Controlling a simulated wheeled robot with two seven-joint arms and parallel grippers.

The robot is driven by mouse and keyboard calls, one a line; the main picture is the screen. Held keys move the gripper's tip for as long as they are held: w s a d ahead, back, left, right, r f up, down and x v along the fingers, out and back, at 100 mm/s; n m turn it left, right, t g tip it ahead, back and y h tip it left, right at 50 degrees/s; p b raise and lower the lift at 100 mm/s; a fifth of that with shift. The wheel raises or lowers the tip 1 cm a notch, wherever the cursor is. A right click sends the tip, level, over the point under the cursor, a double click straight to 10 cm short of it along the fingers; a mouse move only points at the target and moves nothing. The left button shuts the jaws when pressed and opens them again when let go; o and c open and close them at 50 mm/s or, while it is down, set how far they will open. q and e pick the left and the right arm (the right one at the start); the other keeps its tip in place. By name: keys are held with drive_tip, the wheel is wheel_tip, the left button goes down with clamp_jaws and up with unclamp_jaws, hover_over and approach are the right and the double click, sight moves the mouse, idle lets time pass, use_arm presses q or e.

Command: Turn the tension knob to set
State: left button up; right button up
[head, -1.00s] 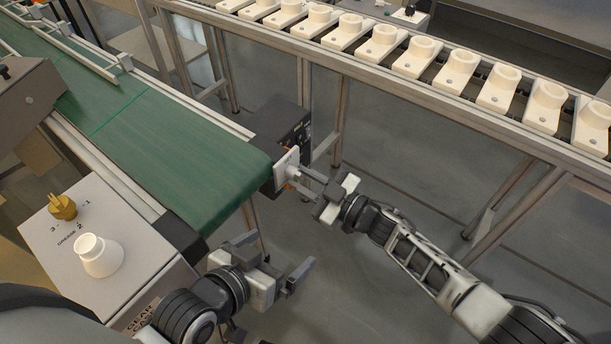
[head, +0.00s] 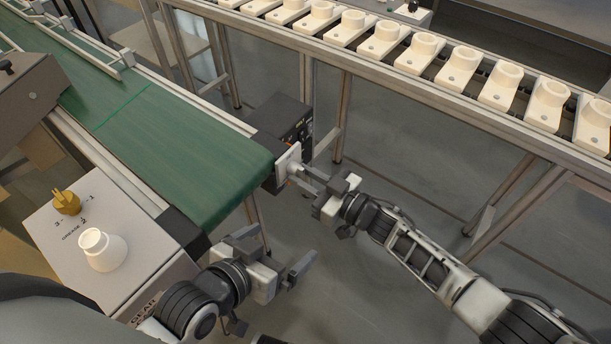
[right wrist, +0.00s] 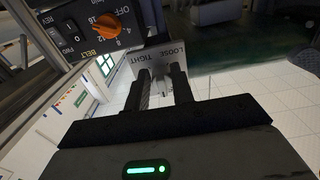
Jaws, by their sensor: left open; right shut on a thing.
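The tension plate (head: 287,160) is a small white plate at the near end of the green conveyor. In the right wrist view the plate (right wrist: 180,51) reads LOOSE and TIGHT. My left gripper (head: 275,250) is open and empty, below the conveyor's end.
A control box (right wrist: 88,32) with an orange BELT dial (right wrist: 107,26) and a switch sits beside the plate. The green conveyor (head: 180,150) is empty. A grey cabinet (head: 135,262) at lower left carries a yellow knob and white jar. A rail (head: 440,92) with several white fixtures crosses behind.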

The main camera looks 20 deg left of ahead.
drive_tip(key=o, duration=1)
use_arm(q)
drive_tip(key=shift+r+p, duration=0.4)
drive_tip(key=shift+p, duration=0.75)
use_arm(e)
drive_tip(key=v, duration=1.6)
